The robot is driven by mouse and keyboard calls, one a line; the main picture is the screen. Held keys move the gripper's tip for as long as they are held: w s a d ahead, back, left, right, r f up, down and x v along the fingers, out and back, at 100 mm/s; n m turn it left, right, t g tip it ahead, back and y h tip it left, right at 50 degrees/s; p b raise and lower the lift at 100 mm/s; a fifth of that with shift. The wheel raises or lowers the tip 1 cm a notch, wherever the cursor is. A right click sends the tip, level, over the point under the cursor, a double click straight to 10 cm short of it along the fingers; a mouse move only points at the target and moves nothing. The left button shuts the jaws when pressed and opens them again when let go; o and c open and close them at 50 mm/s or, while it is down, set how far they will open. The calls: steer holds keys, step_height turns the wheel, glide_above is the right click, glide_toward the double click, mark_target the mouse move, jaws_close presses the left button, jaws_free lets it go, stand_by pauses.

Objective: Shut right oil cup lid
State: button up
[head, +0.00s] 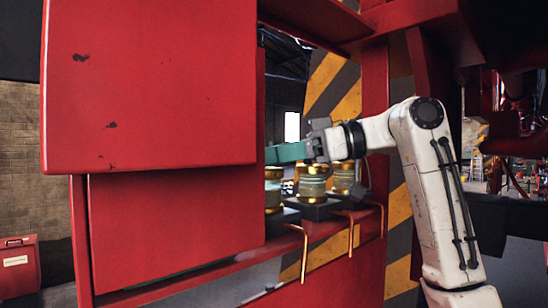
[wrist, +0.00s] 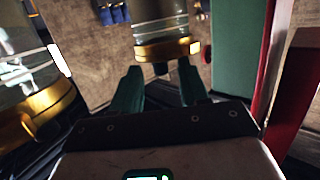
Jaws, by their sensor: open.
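Oil cups with glass bodies and brass bands stand in a row in the head view: a right one (head: 343,178), a middle one (head: 312,186) and a left one (head: 273,192), partly hidden by red metal. My gripper (head: 285,152) reaches left above the row, its green fingers just over the cup tops. In the wrist view, my gripper (wrist: 159,68) is open with nothing between its fingers. A glass cup with a brass band (wrist: 167,49) shows beyond the fingertips. Another cup with a brass rim (wrist: 45,112) is close at the left. I cannot tell how any lid stands.
A large red panel (head: 150,85) blocks the left side. A red post (head: 375,90) stands behind my arm. Thin copper pipes (head: 304,255) hang in front of the red ledge (head: 335,228). A green and red upright (wrist: 238,60) is at the right of the wrist view.

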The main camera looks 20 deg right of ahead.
steer(key=b+v, duration=0.2)
steer(key=v, duration=0.8)
steer(key=shift+b, duration=0.35)
steer(key=shift+f, duration=0.1)
steer(key=shift+f, duration=0.1)
